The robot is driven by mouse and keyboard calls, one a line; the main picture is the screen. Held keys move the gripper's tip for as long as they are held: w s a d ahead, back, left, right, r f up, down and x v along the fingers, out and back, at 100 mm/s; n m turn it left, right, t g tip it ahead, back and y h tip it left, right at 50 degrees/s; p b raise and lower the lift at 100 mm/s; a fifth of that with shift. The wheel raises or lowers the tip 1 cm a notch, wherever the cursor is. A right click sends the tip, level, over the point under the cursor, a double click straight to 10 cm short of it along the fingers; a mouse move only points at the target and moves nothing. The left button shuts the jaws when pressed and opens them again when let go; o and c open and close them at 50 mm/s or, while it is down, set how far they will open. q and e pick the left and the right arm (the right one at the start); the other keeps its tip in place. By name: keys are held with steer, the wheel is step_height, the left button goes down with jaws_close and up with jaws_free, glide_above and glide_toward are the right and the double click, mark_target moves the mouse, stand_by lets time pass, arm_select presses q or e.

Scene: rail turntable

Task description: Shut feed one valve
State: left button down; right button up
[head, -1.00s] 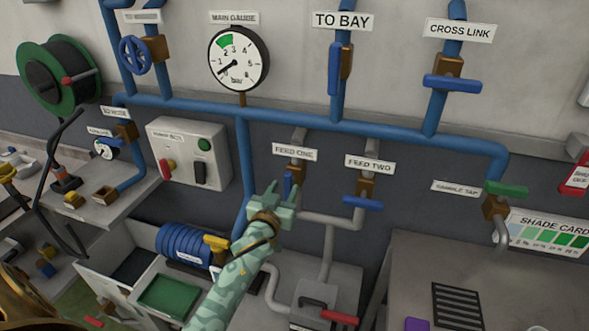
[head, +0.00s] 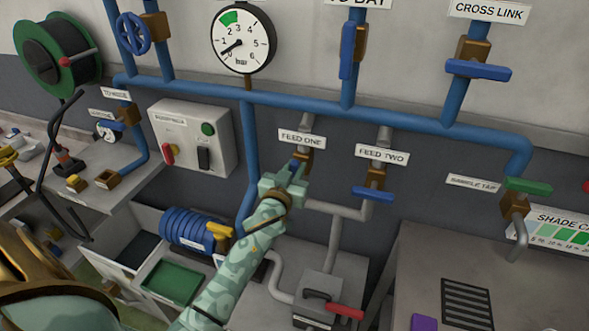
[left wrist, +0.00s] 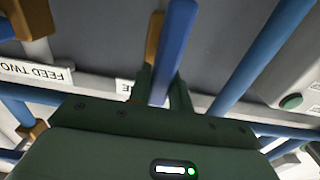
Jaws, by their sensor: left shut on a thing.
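The feed one valve has a brown body (head: 304,157) under the "FEED ONE" label (head: 301,138). Its blue lever shows in the left wrist view (left wrist: 172,45) between the two fingers of my left gripper. My left gripper (head: 290,172) is shut on this lever, and it also shows in the left wrist view (left wrist: 164,95). In the head view the gripper hides most of the lever, so I cannot tell its exact angle there. My right gripper is in neither view.
The feed two valve (head: 373,193) is close on the right, its blue lever crosswise to its pipe. A grey pipe (head: 334,208) runs just right of my gripper. The main gauge (head: 240,40) hangs above.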

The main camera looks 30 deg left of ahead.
arm_select(q)
steer(key=m, duration=0.3)
steer(key=shift+w+d+f+m, duration=0.1)
steer(key=shift+d+m, duration=0.3)
steer(key=m, duration=0.3)
steer(key=d+f+m, duration=0.1)
steer(key=m, duration=0.6)
steer(key=shift+w+d+f+b, duration=0.15)
steer(key=shift+d+f+b, duration=0.1)
steer(key=shift+f+b, duration=0.1)
steer(key=shift+d+f+m+b, duration=0.1)
steer(key=shift+f+m+b, duration=0.1)
steer(key=shift+m, duration=0.85)
steer(key=shift+f+m+b, duration=0.1)
steer(key=shift+f+m, duration=0.05)
steer(key=shift+m, duration=0.9)
steer(key=c, duration=1.3)
jaws_free()
steer(key=shift+w, duration=0.1)
